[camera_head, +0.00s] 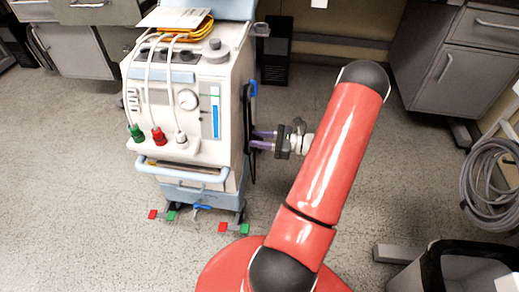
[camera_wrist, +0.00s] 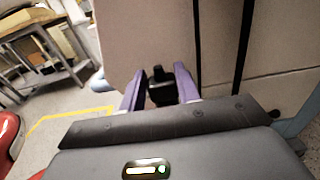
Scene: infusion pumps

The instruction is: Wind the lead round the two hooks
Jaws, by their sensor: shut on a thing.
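The pump cart (camera_head: 215,110) stands left of my arm in the head view, with its side panel (camera_wrist: 140,40) filling much of the wrist view. The lead (camera_head: 248,125) hangs as a black loop on that side. In the wrist view two black strands of the lead (camera_wrist: 197,45) run upright and apart. A blue hook (camera_head: 253,88) shows at the top of the loop; I cannot make out the other hook clearly. My gripper (camera_head: 258,139) is at the cart's side. Its purple fingers (camera_wrist: 160,90) are shut on the lead's black plug (camera_wrist: 159,84), close to the panel.
A dark box (camera_head: 274,55) stands on the floor behind the cart. Grey cabinets (camera_head: 445,75) and a coiled grey hose (camera_head: 492,185) are on the right. A dark bin (camera_head: 465,265) is at lower right. Floor left of the cart is open.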

